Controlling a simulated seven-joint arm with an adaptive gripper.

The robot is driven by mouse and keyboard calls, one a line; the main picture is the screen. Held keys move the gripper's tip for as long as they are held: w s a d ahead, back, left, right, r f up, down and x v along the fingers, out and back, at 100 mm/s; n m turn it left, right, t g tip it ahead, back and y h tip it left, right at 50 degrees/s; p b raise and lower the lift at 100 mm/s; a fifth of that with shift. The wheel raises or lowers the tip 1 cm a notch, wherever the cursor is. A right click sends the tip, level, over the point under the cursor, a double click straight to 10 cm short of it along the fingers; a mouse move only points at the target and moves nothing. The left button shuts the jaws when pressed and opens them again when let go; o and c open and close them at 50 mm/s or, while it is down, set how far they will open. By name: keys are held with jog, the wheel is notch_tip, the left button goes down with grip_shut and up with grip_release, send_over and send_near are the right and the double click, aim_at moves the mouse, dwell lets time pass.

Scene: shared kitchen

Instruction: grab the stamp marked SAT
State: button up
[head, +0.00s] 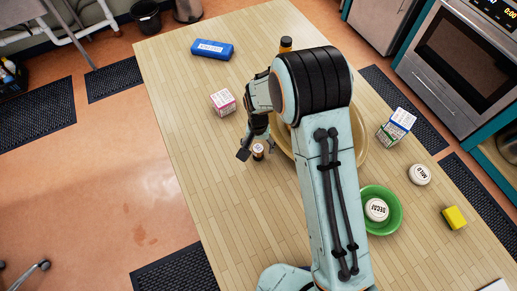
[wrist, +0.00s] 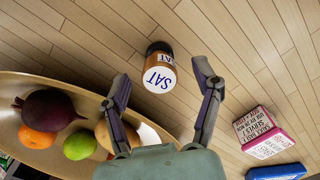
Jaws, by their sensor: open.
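The stamp marked SAT (wrist: 159,76) stands on the wooden table and shows in the wrist view with its white lettered top toward the camera. Its body is orange-brown with a dark part beyond it. In the head view the small stamp (head: 258,151) is beside my gripper, left of the big tan bowl. My gripper (wrist: 163,88) is open, with its two fingers spread and the stamp between and slightly beyond the fingertips. No contact with the stamp shows. In the head view my gripper (head: 252,146) is partly hidden by my arm.
A tan bowl (wrist: 20,88) with fruit lies close left of my gripper in the wrist view. A pink-and-white box (head: 222,102) and a blue case (head: 212,49) are farther off. A green bowl (head: 397,222) holds a DECAF lid (head: 376,209). Table left of the stamp is clear.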

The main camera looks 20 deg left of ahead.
jog(key=shift+f, duration=0.5)
grip_shut()
